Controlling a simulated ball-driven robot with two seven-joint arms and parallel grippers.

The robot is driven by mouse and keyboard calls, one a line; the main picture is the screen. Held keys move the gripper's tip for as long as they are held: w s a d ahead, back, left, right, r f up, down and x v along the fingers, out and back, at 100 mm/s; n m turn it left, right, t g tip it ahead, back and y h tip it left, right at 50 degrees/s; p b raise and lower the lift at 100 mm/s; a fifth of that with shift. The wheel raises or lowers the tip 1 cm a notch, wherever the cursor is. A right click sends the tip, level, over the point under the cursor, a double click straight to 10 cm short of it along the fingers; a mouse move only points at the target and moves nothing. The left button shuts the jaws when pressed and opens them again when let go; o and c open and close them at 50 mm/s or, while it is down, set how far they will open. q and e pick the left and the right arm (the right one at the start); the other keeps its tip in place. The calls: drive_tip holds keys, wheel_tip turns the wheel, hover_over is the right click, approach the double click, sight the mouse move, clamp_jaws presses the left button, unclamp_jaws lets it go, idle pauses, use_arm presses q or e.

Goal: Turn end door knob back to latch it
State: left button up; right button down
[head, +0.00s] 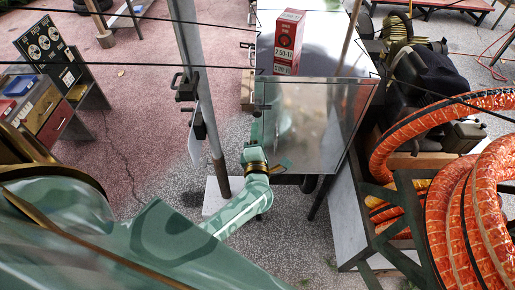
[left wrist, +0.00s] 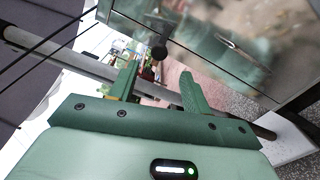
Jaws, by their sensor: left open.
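The end door (head: 325,125) is a glossy grey, reflective panel in the middle of the head view. It also fills the upper right of the left wrist view (left wrist: 265,35). A round black knob (left wrist: 157,53) sits by the panel's edge in the left wrist view; I cannot make it out in the head view. My left gripper (left wrist: 158,70) is open, its two green fingers pointing toward the knob, one to each side of it in the picture. I cannot tell any contact. In the head view my left gripper (head: 257,133) is at the door's left edge, partly hidden. My right gripper is not in view.
A grey post (head: 200,90) stands left of the door. A red carton (head: 288,42) stands behind the door's top edge. Orange hose coils (head: 470,200) crowd the right. Dark cables cross the view.

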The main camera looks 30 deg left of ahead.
use_arm(q)
drive_tip(key=v, duration=0.8)
drive_tip(key=s+d+f+m+h+b, duration=0.1)
drive_tip(key=d+f+m+h, duration=0.35)
drive_tip(key=f+m, duration=0.3)
drive_tip(key=s+d+f+m+h, duration=0.1)
drive_tip(key=d+f+m+h, duration=0.4)
drive_tip(key=m, duration=0.4)
drive_tip(key=s+f+m+g+h+b, duration=0.2)
drive_tip(key=s+f+m+g, duration=0.45)
drive_tip(key=f, duration=0.75)
drive_tip(key=s+a+f+m+g+b, duration=0.2)
drive_tip(key=s+f, duration=0.4)
drive_tip(key=s, duration=0.4)
drive_tip(key=s+a+f+m+g+y+b, duration=0.1)
drive_tip(key=s+a+f, duration=0.4)
drive_tip(key=s, duration=0.5)
drive_tip(key=s+a+f+m+g+y+b, duration=0.1)
drive_tip(key=s+a+f+m+g+b, duration=0.2)
drive_tip(key=s+f+m+g, duration=0.2)
drive_tip(key=s+f, duration=0.3)
drive_tip(key=s, duration=0.1)
drive_tip(key=shift+s+a+f, duration=0.25)
drive_tip(key=shift+s+a, duration=0.05)
drive_tip(key=shift+s, duration=0.1)
